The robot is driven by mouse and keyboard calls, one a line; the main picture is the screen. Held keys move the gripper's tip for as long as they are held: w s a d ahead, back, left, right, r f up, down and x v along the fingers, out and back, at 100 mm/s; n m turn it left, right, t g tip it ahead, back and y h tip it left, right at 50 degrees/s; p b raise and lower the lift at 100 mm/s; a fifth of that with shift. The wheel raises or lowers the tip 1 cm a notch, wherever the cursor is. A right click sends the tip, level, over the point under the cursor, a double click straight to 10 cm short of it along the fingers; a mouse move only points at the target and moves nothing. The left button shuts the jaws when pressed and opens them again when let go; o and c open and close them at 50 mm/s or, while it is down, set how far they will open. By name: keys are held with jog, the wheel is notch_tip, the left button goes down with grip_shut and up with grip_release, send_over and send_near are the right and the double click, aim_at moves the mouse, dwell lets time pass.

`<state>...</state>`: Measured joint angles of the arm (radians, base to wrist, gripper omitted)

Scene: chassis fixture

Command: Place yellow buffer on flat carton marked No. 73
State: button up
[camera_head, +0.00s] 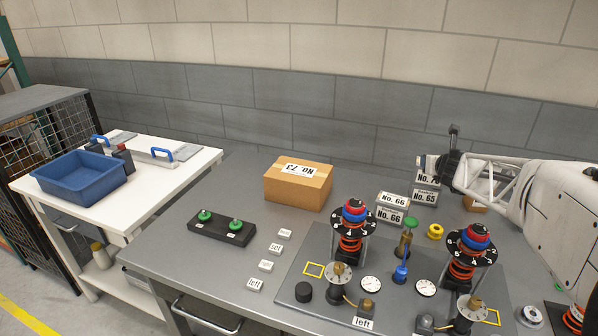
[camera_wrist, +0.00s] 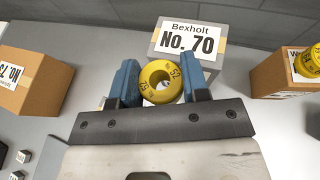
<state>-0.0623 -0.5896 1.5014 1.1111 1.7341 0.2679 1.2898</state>
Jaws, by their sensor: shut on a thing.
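The yellow buffer (camera_wrist: 161,82), a ring printed with 52, sits between the blue fingers of my gripper (camera_wrist: 160,84) in the wrist view. In the head view my gripper (camera_head: 440,165) is at the back right, above the bench; the held buffer cannot be made out there. The flat brown carton marked No. 73 (camera_head: 318,191) stands at the bench's back middle, left of my gripper, with nothing on its top but the label. It also shows at the left of the wrist view (camera_wrist: 40,88).
Dial posts (camera_head: 353,230) rise at the front right. Another yellow piece (camera_head: 435,231) is near them.

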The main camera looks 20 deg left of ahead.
jog(key=s+a+n+g+y, duration=0.3)
jog(key=s+a, duration=0.3)
jog(key=a, duration=0.5)
jog(key=s+a+n+g+y, duration=0.3)
jog(key=s+a+n+g, duration=0.1)
jog(key=a, duration=0.6)
jog(key=s+a+f+n+g+y, duration=0.1)
jog(key=s+a+n+g, duration=0.3)
jog(key=s+a, duration=0.4)
jog(key=a+n+y, duration=0.1)
jog(key=a, duration=0.2)
jog(key=shift+a+n+y, duration=0.3)
jog(key=shift+a+y, duration=0.05)
jog(key=shift+y, duration=0.05)
jog(key=shift+f, duration=0.1)
send_over(299, 171)
jog(key=shift+w+f, duration=0.15)
jog(key=shift+f, duration=0.6)
jog(key=shift+f, duration=1.75)
jog(key=shift+f, duration=0.1)
